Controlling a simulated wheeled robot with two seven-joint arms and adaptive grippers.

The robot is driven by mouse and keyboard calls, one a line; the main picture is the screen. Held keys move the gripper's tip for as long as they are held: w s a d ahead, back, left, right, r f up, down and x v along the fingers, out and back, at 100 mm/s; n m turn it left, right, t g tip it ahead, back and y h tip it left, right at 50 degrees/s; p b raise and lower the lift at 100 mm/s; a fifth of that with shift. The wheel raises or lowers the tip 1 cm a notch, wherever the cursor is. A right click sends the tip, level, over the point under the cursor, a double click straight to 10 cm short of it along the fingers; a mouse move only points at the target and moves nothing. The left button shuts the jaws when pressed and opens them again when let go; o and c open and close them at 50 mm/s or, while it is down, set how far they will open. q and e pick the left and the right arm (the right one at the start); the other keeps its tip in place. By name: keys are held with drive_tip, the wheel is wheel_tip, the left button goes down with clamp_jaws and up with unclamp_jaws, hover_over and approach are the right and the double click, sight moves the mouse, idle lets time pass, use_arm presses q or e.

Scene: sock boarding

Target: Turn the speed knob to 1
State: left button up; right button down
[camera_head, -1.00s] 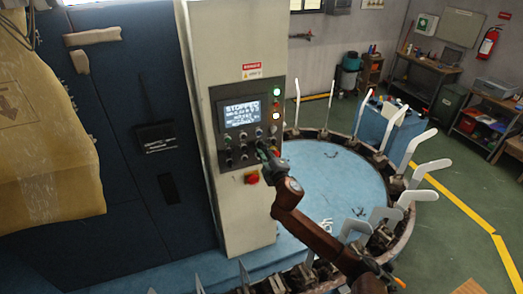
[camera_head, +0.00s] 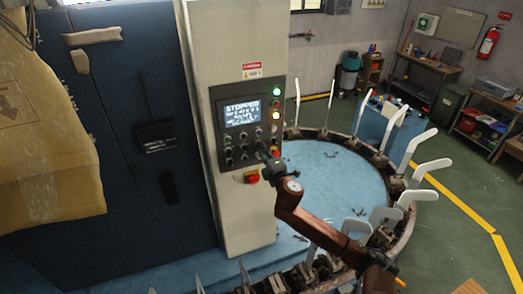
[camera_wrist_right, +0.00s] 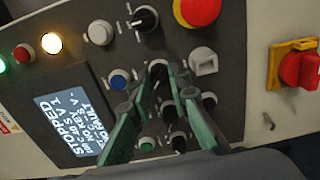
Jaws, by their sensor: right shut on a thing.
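The control panel (camera_head: 247,122) is on the cream machine column, with a lit screen (camera_head: 242,113) reading STOPPED. My right gripper (camera_head: 264,156) is at the panel's lower right. In the right wrist view its two green fingers (camera_wrist_right: 158,66) are shut on a black knob (camera_wrist_right: 158,72), one on each side. I cannot read the knob's label or setting, so I cannot tell which number it points to. Another black knob with a white mark (camera_wrist_right: 145,18) stands above it, and more black knobs are partly hidden by the fingers. My left gripper is not in view.
A red emergency button (camera_wrist_right: 197,10) and a red-and-yellow switch (camera_wrist_right: 298,68) stand out near the gripper. A blue button (camera_wrist_right: 119,79) is left of the fingers. Right of the column is a round blue table (camera_head: 325,185) ringed by upright white sock boards (camera_head: 432,165).

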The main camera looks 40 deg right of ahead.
drive_tip(key=shift+f, duration=0.1)
drive_tip(key=c, duration=1.8)
unclamp_jaws()
drive_tip(key=v, duration=1.2)
drive_tip(key=shift+f, duration=0.1)
